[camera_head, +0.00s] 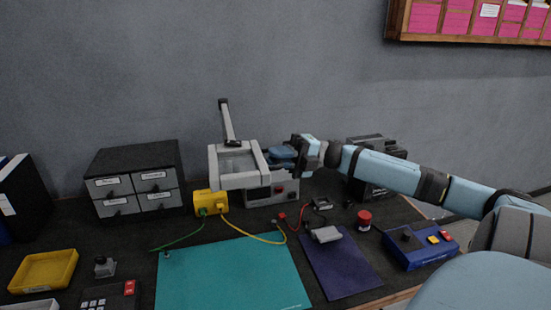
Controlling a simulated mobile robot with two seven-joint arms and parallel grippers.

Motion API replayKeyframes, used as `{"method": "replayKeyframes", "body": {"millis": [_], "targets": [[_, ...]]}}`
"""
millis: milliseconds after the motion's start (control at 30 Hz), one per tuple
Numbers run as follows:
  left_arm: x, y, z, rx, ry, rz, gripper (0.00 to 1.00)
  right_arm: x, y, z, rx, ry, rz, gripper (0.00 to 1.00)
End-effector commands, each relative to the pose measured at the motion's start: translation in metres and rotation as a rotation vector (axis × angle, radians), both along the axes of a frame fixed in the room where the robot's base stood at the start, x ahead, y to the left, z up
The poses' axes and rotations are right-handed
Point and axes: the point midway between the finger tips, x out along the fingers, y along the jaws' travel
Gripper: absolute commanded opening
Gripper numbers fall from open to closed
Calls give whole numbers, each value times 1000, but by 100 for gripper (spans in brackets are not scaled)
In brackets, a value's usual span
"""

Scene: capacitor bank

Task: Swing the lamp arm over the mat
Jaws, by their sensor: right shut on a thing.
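The lamp has a pale square frame head (214,169) with a clear pane, hung from a grey lamp arm (228,122) that rises towards the wall. The head is in the air in front of the wall, behind the far edge of the teal mat (235,275) in the picture. My right gripper (272,157) reaches in from the right and is shut on the right side of the lamp head. The exact grip is small and partly hidden. My left gripper is not in view.
A grey drawer cabinet (136,180) and yellow box (211,203) stand left of the lamp. A grey instrument (287,190) sits behind and below it. A dark blue mat (342,268), red knob (364,220) and blue control box (420,248) are at the right. Cables cross the bench.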

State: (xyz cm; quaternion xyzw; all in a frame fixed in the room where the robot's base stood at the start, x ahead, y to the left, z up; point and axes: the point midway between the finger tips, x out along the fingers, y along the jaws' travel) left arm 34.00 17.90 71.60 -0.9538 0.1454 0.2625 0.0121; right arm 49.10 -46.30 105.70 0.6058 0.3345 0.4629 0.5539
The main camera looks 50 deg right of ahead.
Motion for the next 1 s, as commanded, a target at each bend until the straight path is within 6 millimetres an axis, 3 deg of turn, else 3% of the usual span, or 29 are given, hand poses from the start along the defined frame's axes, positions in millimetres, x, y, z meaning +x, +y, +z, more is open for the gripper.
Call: {"method": "replayKeyframes", "body": {"millis": [67, 100, 200, 467, 633, 1000], "targets": [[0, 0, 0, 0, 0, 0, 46, 2, -2, 3, 1, -3, -8, 0], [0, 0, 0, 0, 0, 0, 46, 2, -2, 3, 1, -3, -8, 17], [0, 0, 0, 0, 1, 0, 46, 1, -1, 2, 1, -3, -8, 38], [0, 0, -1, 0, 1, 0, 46, 1, -1, 1, 1, -1, -5, 38], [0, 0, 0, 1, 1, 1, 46, -3, -12, -2, 1, 1, -8, 38], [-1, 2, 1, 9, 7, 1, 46, -31, -85, -16, 3, 1, -9, 38]]}}
